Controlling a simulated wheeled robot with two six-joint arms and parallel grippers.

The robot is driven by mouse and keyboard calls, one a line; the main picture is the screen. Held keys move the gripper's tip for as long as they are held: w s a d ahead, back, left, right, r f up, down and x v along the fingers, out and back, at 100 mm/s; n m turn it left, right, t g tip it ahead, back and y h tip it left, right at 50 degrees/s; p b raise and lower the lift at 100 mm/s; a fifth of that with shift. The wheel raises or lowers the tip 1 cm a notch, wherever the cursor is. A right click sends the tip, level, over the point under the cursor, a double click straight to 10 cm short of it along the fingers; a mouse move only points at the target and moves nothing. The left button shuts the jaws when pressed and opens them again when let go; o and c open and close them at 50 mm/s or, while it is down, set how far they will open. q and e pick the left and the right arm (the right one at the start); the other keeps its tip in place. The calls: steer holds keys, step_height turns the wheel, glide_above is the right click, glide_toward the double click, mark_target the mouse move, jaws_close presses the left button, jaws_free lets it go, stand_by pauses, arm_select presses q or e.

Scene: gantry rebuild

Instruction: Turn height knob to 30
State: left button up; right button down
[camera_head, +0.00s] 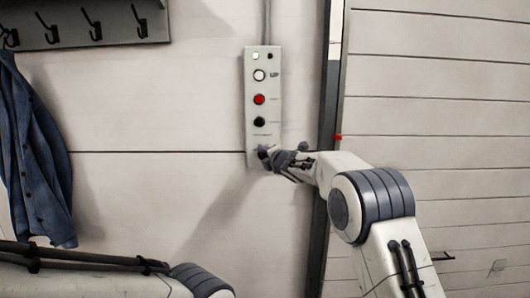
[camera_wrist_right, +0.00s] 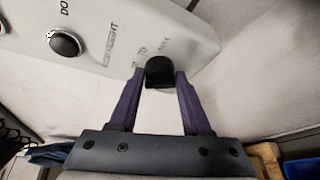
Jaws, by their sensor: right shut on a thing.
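The height knob (camera_wrist_right: 160,72) is a black knob at the lower end of a pale control box (camera_head: 263,136) on the wall. Small printed numbers sit around it in the right wrist view, too blurred to read surely, near a "HEIGHT" label. My right gripper (camera_head: 267,154) is at the bottom of the box in the head view and covers the knob there. In the right wrist view its two purple fingers (camera_wrist_right: 160,76) are shut on the knob, one on each side. No pointer mark is visible on the knob. My left gripper is out of view.
Above the knob, the box carries a black button (camera_head: 259,122), a red button (camera_head: 259,99) and a white UP button (camera_head: 259,75). A dark vertical rail (camera_head: 327,110) stands right of the box. A blue jacket (camera_head: 34,155) hangs at left under a hook rack (camera_head: 85,24).

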steer(key=shift+a+r+n+g+h+p, duration=0.15)
steer(key=shift+a+n+g+h+p, duration=0.1)
steer(key=shift+n+h+p, duration=0.65)
steer(key=shift+a+r+n+g+h+p, duration=0.1)
steer(key=shift+n+g+h+p, duration=0.3)
steer(key=shift+n+p, duration=0.9)
steer(key=shift+f, duration=0.1)
steer(key=shift+c, duration=1.9)
jaws_free()
steer(key=shift+d, duration=0.1)
steer(key=shift+s, duration=0.1)
